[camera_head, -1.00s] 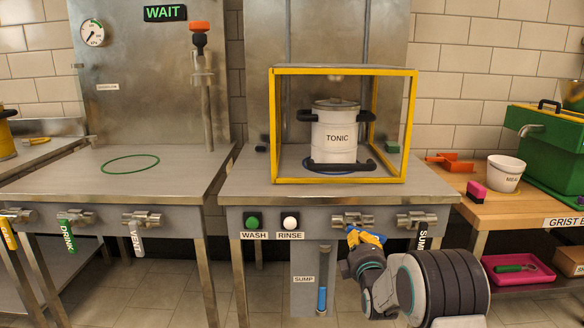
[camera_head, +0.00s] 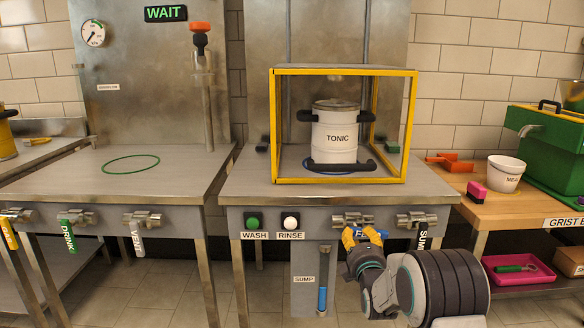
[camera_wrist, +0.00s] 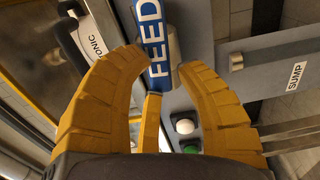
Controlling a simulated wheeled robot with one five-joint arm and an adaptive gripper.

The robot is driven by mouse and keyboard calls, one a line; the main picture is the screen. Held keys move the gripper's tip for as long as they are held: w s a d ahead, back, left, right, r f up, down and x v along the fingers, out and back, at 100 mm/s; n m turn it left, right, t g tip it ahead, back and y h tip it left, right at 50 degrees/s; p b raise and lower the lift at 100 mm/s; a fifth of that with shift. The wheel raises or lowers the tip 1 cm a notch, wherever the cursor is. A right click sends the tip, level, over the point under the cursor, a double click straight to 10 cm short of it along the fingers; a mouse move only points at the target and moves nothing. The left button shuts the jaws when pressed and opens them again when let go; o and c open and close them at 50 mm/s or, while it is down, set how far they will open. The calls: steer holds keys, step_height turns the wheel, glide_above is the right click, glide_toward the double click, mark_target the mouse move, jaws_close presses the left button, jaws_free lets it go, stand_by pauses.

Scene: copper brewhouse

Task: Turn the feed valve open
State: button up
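The feed valve (camera_head: 352,218) is on the front panel of the middle steel bench, right of the white RINSE button. In the wrist view the blue handle (camera_wrist: 157,45) with white FEED lettering runs down between the yellow fingertips of my gripper (camera_wrist: 163,70). The fingertips close in on both sides of the handle and seem to touch it. Part of the handle is hidden at the top edge.
The WASH button (camera_head: 254,222) and RINSE button (camera_head: 290,222) are to the left. A TONIC keg (camera_head: 335,135) stands inside a yellow frame (camera_head: 345,71) above. The display reads WAIT (camera_head: 165,14).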

steer(key=shift+o, duration=0.2)
steer(key=shift+r, duration=0.1)
steer(key=shift+s, duration=1.1)
steer(key=shift+m, duration=0.6)
steer(key=shift+w, duration=1.1)
steer(key=shift+o, duration=0.3)
